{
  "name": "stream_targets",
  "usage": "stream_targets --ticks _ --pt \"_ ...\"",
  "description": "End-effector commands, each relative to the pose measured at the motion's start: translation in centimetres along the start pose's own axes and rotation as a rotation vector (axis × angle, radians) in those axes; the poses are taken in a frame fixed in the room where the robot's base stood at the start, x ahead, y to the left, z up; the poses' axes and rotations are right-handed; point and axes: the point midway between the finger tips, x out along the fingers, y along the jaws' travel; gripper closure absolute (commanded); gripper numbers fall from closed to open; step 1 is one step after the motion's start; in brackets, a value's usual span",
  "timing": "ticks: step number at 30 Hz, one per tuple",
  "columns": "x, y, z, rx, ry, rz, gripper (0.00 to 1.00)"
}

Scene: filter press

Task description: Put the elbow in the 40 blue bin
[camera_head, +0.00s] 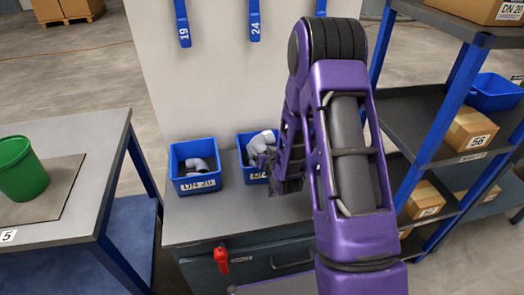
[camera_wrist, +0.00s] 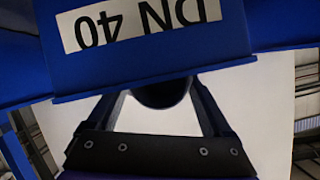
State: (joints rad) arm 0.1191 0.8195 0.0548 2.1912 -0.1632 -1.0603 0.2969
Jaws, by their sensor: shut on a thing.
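Two blue bins stand on a grey bench in the head view. The right blue bin (camera_head: 244,140) holds pale grey fittings, and my gripper (camera_head: 268,162) is at its right side. In the wrist view a blue bin (camera_wrist: 225,62) with an upside-down DN 40 label fills the top. My gripper's fingers (camera_wrist: 162,95) run up behind that bin's rim, so their tips are hidden. Between them shows a dark round end, the elbow (camera_wrist: 162,94), which my gripper is shut on. Whether the elbow touches the bin cannot be told.
The left blue bin (camera_head: 195,183) holds a grey elbow fitting (camera_head: 197,165). A panel with blue numbered tags (camera_head: 183,25) stands behind the bench. A table with a green bucket (camera_head: 22,170) is at left. A shelf with boxes (camera_head: 470,133) is at right.

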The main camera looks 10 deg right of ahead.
Motion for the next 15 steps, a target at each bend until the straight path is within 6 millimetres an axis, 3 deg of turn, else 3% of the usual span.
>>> stream_targets --ticks 11,12,14,15 --pt "0.24 0.16 0.46 0.0 0.002 -0.001 0.9" --pt "0.22 0.19 0.54 0.0 0.0 0.0 0.1" --pt "0.23 0.19 0.55 0.0 0.0 0.0 0.0" --pt "0.23 0.19 0.55 0.0 0.0 0.0 0.0"
